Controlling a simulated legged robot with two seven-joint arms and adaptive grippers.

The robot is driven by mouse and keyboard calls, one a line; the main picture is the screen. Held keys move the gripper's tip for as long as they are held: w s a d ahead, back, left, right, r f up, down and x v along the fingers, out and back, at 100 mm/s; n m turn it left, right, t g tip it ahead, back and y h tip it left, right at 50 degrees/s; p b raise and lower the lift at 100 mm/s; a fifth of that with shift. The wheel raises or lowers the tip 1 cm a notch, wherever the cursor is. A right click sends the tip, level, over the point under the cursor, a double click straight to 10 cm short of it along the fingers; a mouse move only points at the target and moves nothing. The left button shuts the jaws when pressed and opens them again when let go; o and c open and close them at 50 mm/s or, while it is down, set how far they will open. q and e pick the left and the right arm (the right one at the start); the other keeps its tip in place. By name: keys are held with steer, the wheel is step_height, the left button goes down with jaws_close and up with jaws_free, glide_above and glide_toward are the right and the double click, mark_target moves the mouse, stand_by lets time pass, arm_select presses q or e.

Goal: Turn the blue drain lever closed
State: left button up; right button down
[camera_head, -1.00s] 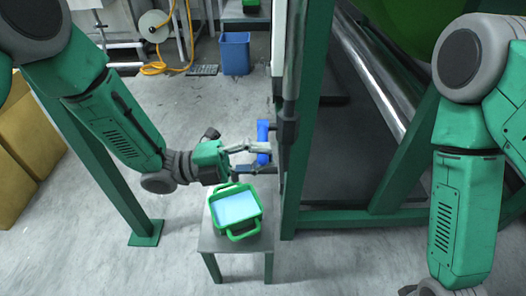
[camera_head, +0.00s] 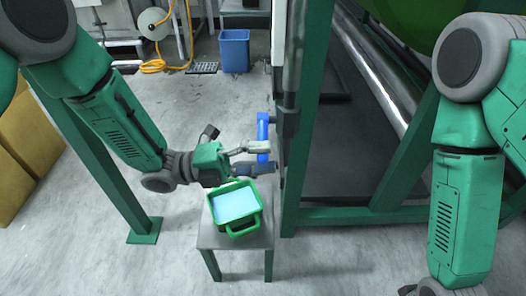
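The blue drain lever (camera_head: 263,134) hangs roughly upright in the picture, from a dark fitting on the machine's left post. My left gripper (camera_head: 257,158) comes in from the left at the lever's lower end. Its fingers are apart, one across the lever and the other just below, near the lever's lower tip. I cannot tell how firmly they touch it. My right arm (camera_head: 463,215) hangs at the right edge, and its gripper is outside the picture.
A green tray (camera_head: 254,221) with light-blue contents sits on a small grey stool (camera_head: 222,238) just below my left gripper. The green machine frame (camera_head: 303,125) stands right of the lever. A blue bin (camera_head: 234,50) stands at the back. Floor at front left is clear.

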arm_select(q)
steer(key=shift+w+r, duration=0.1)
steer(key=shift+r, duration=0.1)
steer(key=shift+a+f, duration=0.1)
steer(key=shift+a, duration=0.4)
steer(key=a+f, duration=0.2)
steer(key=a, duration=0.9)
steer(key=shift+f, duration=0.15)
steer(key=shift+d, duration=0.1)
